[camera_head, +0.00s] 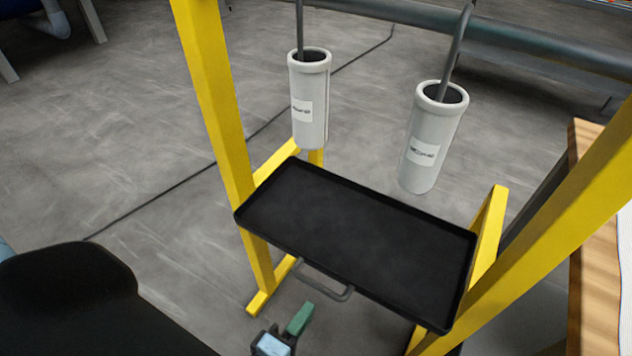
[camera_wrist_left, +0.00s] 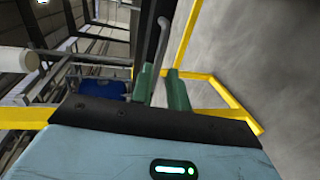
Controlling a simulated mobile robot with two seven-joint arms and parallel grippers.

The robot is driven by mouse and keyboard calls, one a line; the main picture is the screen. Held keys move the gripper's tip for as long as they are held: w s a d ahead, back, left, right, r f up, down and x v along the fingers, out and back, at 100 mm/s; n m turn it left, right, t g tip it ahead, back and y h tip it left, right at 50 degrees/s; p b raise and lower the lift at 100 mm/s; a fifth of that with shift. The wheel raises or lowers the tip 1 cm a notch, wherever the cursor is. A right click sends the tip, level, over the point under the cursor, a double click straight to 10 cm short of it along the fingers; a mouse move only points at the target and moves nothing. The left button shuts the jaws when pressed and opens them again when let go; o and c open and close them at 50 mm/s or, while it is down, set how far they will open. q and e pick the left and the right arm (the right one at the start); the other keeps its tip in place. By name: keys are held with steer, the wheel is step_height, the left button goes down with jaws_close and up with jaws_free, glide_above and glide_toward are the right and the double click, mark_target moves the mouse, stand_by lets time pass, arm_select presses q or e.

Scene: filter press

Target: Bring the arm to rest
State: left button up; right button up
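My left gripper (camera_head: 288,331) is at the bottom centre of the head view, just in front of and apart from the grey handle (camera_head: 324,284) of a black tray (camera_head: 350,240). It has green fingers, which stand apart in the left wrist view (camera_wrist_left: 161,88) with nothing gripped. A grey bent bar, which looks like the tray handle (camera_wrist_left: 163,45), shows beyond and between the fingers there. The tray is empty and sits level inside a yellow frame. My right gripper is not in view.
Two light grey cylinders (camera_head: 310,105) and (camera_head: 432,145) hang on rods above the tray's far side. The yellow frame's posts (camera_head: 220,110) stand on both sides. A wooden surface (camera_head: 595,250) is at the right. Open grey floor lies to the left.

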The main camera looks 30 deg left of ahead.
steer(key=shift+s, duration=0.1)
